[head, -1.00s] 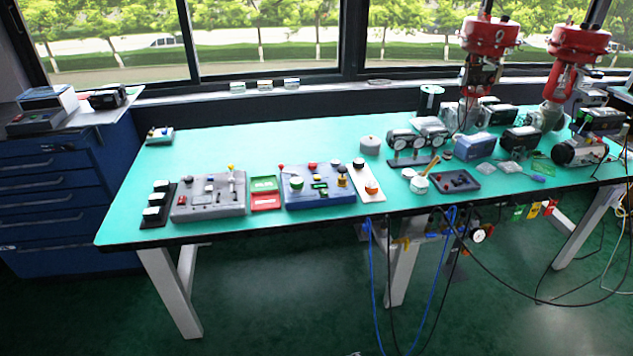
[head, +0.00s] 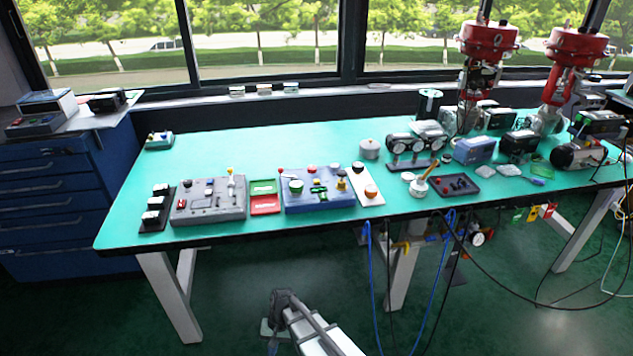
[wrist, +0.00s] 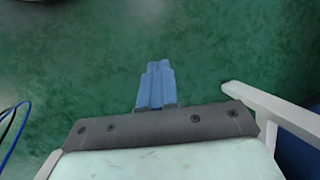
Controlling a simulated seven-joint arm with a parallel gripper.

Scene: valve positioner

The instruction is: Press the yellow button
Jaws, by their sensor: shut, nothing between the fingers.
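One is a yellow-topped part (head: 230,170) standing on the grey control box (head: 208,212). The other is a yellow knob-like part (head: 341,184) on the right of the blue-grey control box (head: 318,203). My gripper (wrist: 158,65) shows in the wrist view with its bluish fingers together and empty, over green floor. In the head view my arm (head: 312,330) is low in front of the table, clear of both boxes.
The teal table (head: 250,140) has its front edge between my arm and the boxes. Red and green trays (head: 264,208) lie between the boxes. A white panel with buttons (head: 370,199) is right of the blue-grey box. Blue and black cables hang in front at right.

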